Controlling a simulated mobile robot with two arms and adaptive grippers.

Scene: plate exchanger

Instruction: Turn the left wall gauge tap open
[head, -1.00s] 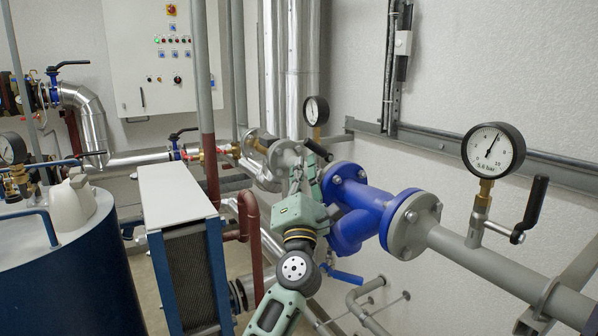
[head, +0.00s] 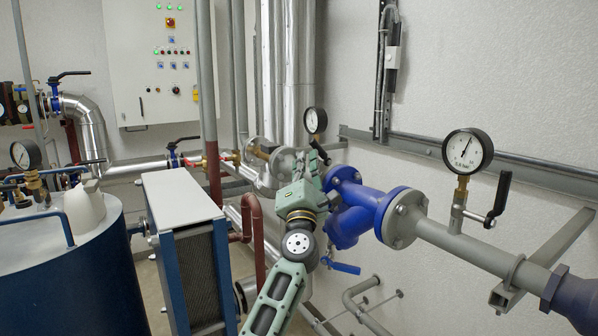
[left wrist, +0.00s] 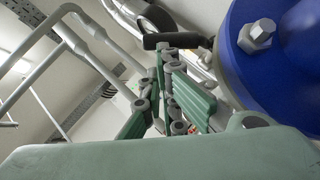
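The left wall gauge (head: 315,120) is a small round dial on the wall pipework beyond the blue valve. Its tap has a black lever (head: 321,153), which slants down to the right just below the dial. A black lever also shows in the left wrist view (left wrist: 178,41), crossing beyond the fingertips. My left gripper (head: 312,168) is just below the lever. In the left wrist view its fingers (left wrist: 165,62) come together close to the lever, with no clear gap at the tips. Whether they touch it is unclear. My right gripper is out of view.
The blue valve body (head: 352,212) and its grey flange (head: 405,218) are close to the right of my left gripper. A second wall gauge (head: 467,151) with its own black lever (head: 502,193) is farther right. A white-topped cabinet (head: 180,195) and blue tank (head: 75,265) stand left.

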